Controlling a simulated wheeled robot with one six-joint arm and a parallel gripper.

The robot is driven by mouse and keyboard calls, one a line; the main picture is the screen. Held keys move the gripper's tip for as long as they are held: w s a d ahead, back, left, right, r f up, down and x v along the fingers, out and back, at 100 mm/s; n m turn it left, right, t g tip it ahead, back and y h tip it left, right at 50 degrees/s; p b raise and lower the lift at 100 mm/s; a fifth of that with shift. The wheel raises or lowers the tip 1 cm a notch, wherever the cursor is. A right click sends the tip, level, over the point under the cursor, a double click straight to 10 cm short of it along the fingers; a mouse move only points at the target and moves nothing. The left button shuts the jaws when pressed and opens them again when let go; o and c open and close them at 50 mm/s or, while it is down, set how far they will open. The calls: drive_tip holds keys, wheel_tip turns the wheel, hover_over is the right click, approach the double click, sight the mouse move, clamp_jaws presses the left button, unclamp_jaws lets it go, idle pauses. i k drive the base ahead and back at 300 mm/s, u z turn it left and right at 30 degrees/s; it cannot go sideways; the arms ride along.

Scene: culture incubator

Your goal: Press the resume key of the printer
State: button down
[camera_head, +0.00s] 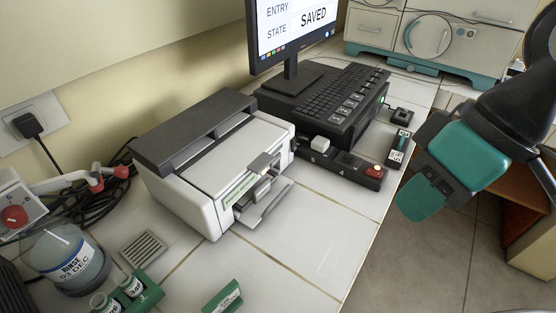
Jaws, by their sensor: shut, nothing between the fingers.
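The printer (185,172), a white box with a dark grey rear cover, stands on the white tiled bench left of centre. Its front faces the lower right and has an open slot with a grey tray (265,205) sticking out. A small grey-tan piece (262,163) sits at the top front edge; I cannot tell whether it is the resume key. No key label on the printer is readable. My gripper (417,202), teal and black, hangs at the right, past the bench edge and well apart from the printer. It is shut and empty.
A black strip (343,168) with a white key and a red button lies right of the printer, before a keyboard (340,92) and monitor (298,28). A rinse bottle (68,262) and green vial rack (140,292) stand at lower left. Bench tiles (310,235) before the printer are clear.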

sight(278, 156)
drive_tip(key=z, duration=0.05)
drive_tip(key=k, duration=1)
drive_tip(key=z, duration=1.1)
drive_tip(key=i, duration=0.75)
drive_tip(key=u, duration=2.85)
